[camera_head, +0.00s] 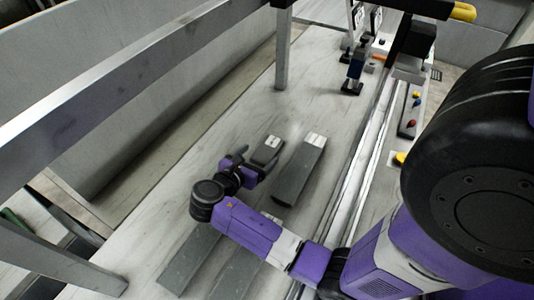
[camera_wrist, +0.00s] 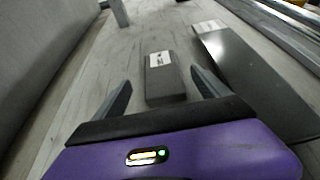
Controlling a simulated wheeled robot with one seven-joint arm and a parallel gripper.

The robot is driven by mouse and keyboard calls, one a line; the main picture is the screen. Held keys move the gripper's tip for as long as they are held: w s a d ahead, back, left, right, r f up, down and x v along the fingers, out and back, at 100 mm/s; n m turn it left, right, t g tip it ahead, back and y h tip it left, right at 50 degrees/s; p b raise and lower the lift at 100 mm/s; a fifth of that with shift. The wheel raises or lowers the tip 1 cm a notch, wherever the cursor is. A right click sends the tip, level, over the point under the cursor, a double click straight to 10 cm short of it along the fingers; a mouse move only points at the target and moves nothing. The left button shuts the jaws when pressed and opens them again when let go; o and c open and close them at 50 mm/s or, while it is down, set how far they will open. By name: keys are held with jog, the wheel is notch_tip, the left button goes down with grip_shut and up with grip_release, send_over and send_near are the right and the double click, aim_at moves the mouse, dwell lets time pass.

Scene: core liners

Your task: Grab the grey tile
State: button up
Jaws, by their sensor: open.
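The grey tile is a short dark grey block with a white label at its far end; it lies on the pale bench. It shows in the wrist view (camera_wrist: 165,84) between and ahead of my open fingers, and in the head view (camera_head: 267,150) just beyond my gripper. My gripper (camera_head: 254,172) is open and low over the bench. In the wrist view, my gripper (camera_wrist: 160,88) has one finger on each side of the tile's near end. Nothing is held, and I cannot tell whether either finger touches the tile.
A longer grey slab (camera_head: 300,172) with a white label lies close to the right of the tile. More long slabs (camera_head: 190,262) lie nearer, partly under my arm. A metal post (camera_head: 283,50) stands farther back. Rails (camera_head: 362,165) and a button panel (camera_head: 410,112) are at right.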

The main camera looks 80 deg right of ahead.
aim_at(269, 147)
jog(key=x, duration=0.6)
jog(key=shift+s+d, duration=0.25)
jog(key=shift+d, duration=0.15)
jog(key=shift+c, duration=0.3)
jog(key=c, duration=1.5)
